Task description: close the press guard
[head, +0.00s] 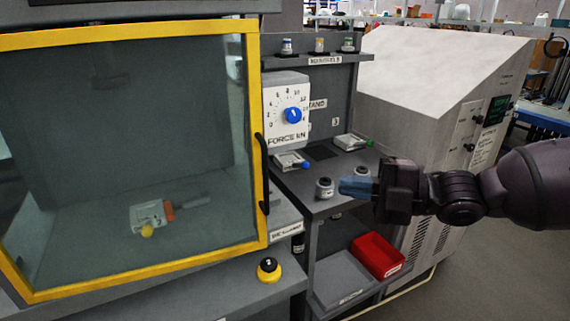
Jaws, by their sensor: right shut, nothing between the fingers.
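The press guard is a clear panel in a yellow frame (252,110) at the left of the head view. It covers the front of the grey press housing. A dark vertical handle (262,175) sits on its right side. I cannot tell whether the guard is fully shut against the housing. Behind the panel lies a white part with an orange block and a yellow knob (148,217). My right gripper (357,187) has blue fingers and is shut and empty. It is to the right of the handle, apart from it, near the grey side bench. My left gripper is not in view.
A dial box with a blue knob (291,115) stands on the side bench (318,180), with small fixtures and a round grey part (324,187). A yellow-based black button (268,269) sits on the front ledge. A red bin (378,255) is below. A white cabinet (430,75) stands behind.

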